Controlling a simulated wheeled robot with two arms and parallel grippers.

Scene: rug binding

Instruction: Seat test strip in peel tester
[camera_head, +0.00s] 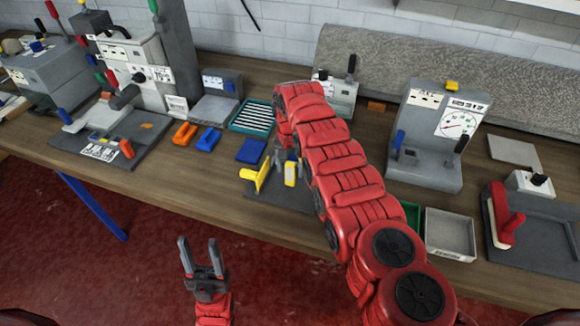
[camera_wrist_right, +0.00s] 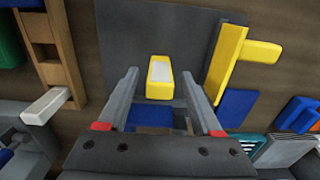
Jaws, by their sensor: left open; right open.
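I cannot tell which piece is the test strip; pale strips lie in a teal tray (camera_head: 235,123), also cut off in the right wrist view (camera_wrist_right: 245,137). A grey stand with a round dial (camera_head: 434,168) at the right may be the peel tester. My right gripper (camera_wrist_right: 160,79) is open, its fingers either side of a pale-topped yellow block (camera_wrist_right: 159,90) on a dark plate (camera_wrist_right: 110,35); I cannot tell whether they touch it. In the head view my right arm partly hides this gripper (camera_head: 284,158). My left gripper (camera_head: 200,258) is open and empty before the table.
A yellow upright bracket (camera_wrist_right: 224,65) stands on the plate beside the block. A blue block (camera_head: 251,151) lies behind the plate. A wooden piece with a white block (camera_wrist_right: 48,106) is at left in the wrist view. A grey bin (camera_head: 450,234) stands near the front edge.

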